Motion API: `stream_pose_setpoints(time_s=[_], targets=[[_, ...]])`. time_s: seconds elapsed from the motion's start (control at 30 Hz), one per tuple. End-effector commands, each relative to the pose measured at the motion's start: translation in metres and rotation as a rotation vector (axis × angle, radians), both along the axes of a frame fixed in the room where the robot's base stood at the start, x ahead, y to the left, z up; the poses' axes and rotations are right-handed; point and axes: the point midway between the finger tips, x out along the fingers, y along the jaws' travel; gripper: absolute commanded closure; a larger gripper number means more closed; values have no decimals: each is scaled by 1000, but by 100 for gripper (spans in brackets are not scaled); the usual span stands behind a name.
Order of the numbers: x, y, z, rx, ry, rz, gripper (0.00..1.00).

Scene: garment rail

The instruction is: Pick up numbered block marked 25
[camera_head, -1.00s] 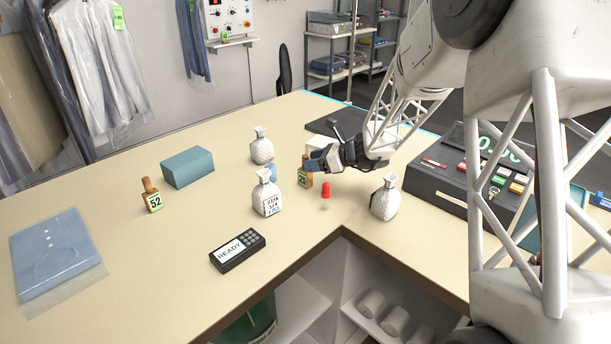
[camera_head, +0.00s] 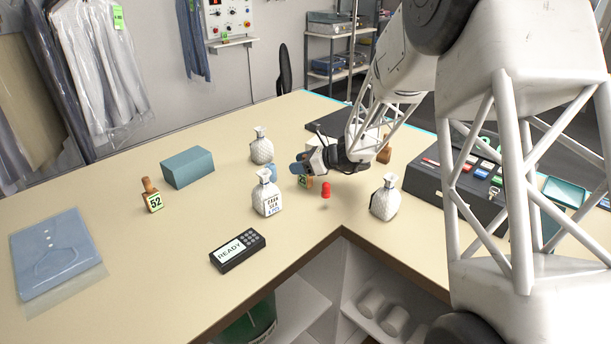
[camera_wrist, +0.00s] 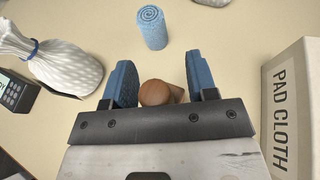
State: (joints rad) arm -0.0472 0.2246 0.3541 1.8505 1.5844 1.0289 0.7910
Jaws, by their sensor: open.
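The block marked 25 (camera_head: 307,182) stands on the counter in the head view, its upper part hidden behind my gripper (camera_head: 299,167). Another block, marked 52 (camera_head: 152,196), stands apart at the left.
White wrapped bottles (camera_head: 267,194) and (camera_head: 385,199) stand left and right, with another (camera_head: 261,147) behind. A red object (camera_head: 326,190) is close in front. The left counter has free room.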

Motion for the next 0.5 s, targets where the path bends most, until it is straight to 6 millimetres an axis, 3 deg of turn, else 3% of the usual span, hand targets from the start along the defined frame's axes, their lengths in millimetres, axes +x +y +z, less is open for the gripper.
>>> stream_pose_setpoints(time_s=[0.37,0.5], targets=[[0,0,0,0,0,0,48],[0,0,0,0,0,0,68]])
